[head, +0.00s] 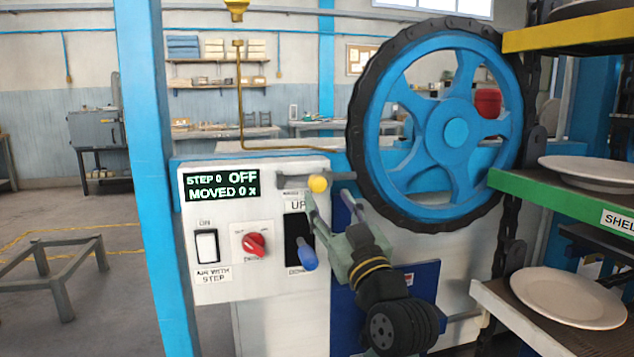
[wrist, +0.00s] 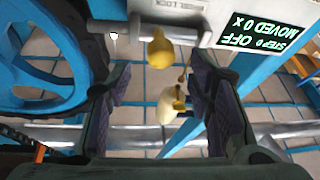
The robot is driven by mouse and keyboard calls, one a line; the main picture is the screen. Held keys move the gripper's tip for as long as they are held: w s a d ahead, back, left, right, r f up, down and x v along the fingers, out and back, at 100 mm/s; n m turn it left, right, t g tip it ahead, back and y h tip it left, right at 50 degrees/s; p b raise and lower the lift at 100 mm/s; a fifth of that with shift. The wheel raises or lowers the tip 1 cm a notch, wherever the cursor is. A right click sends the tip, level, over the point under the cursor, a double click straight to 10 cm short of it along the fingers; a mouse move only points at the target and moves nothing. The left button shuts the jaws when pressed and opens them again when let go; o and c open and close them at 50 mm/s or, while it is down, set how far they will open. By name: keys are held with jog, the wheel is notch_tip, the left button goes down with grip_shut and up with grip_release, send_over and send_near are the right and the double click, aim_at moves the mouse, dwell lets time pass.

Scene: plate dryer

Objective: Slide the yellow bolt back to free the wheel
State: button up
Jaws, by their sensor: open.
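The yellow bolt knob (head: 318,183) sits on a grey rod at the top right of the white control panel, left of the wheel. The blue wheel (head: 456,132) with its black toothed rim stands upright to the right. My gripper (head: 329,198) reaches up from below, its fingers open around the knob's area. In the wrist view the yellow knob (wrist: 160,52) shows between and just past the spread fingertips (wrist: 160,78), with gaps on both sides. The bolt's bracket (wrist: 205,18) is above it, with a partly legible label. Nothing is held.
The control panel (head: 262,275) carries a display (head: 221,185) reading STEP 0, OFF, MOVED 0, a white switch (head: 206,246), a red knob (head: 254,244) and a blue-tipped lever (head: 307,256) close to my gripper. Shelves with white plates (head: 570,298) stand at the right.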

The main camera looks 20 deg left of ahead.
aim_at(320, 188)
jog(key=p+x, duration=0.1)
jog(key=x, duration=0.5)
jog(key=shift+w+a+r, duration=0.15)
jog(key=shift+w+a, duration=0.1)
grip_shut()
dwell(0.3)
